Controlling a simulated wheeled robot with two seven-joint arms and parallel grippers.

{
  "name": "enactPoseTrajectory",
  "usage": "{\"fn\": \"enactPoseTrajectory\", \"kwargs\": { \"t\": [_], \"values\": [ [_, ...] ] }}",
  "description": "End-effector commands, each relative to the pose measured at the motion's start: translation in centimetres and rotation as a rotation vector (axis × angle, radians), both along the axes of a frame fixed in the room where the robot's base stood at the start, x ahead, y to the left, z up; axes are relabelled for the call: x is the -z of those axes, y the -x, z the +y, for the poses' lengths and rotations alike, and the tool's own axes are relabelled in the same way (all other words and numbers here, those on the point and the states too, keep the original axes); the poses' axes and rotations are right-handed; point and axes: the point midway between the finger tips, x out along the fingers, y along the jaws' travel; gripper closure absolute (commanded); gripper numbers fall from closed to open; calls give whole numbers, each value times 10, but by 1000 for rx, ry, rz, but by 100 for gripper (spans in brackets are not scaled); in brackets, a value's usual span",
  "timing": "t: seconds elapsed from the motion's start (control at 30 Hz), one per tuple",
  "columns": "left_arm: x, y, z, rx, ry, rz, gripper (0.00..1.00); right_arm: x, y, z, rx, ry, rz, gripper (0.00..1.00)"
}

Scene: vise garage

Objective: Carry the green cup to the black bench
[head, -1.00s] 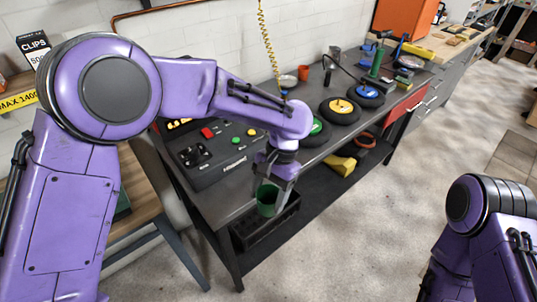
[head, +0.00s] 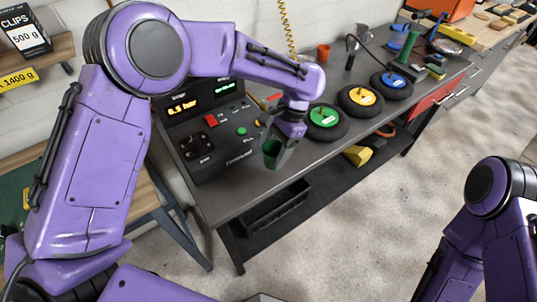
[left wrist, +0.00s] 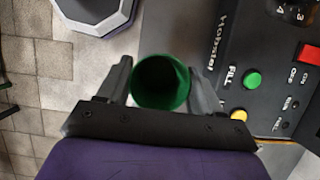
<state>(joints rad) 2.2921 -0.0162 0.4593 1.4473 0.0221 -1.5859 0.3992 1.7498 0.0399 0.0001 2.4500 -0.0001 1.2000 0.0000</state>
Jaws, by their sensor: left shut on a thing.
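My left gripper (head: 281,147) is shut on the green cup (head: 271,157), with a finger on each side of it. In the left wrist view the green cup (left wrist: 160,82) shows its open round mouth between the two fingers (left wrist: 158,84). In the head view the cup appears against the top of the black bench (head: 237,197), near its front edge and in front of the control panel. I cannot tell whether its base touches the bench. My right arm shows at the lower right, but its gripper is out of view.
The control panel (head: 207,128) with buttons and displays stands on the bench beside the cup. Wheels with green (head: 324,117), yellow (head: 362,96) and blue (head: 393,80) hubs lie farther right. A black tray (head: 275,208) sits on the lower shelf. Bare bench top lies around the cup.

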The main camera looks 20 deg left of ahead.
Motion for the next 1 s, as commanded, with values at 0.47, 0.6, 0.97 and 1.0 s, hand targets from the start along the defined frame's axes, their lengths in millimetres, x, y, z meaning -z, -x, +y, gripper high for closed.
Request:
{"fn": "enactPoseTrajectory", "kwargs": {
  "t": [0.47,0.6,0.97,1.0],
  "values": [
    [59,-19,21,1,0,0,65,-7,0,0,0,0,0,57],
    [63,-19,21,1,0,-5,65,-6,0,0,0,0,0,57],
    [67,-19,20,1,0,-4,10,-7,0,0,0,0,0,57],
    [67,-19,20,1,0,-4,10,-7,0,0,0,0,0,57]
  ]
}}
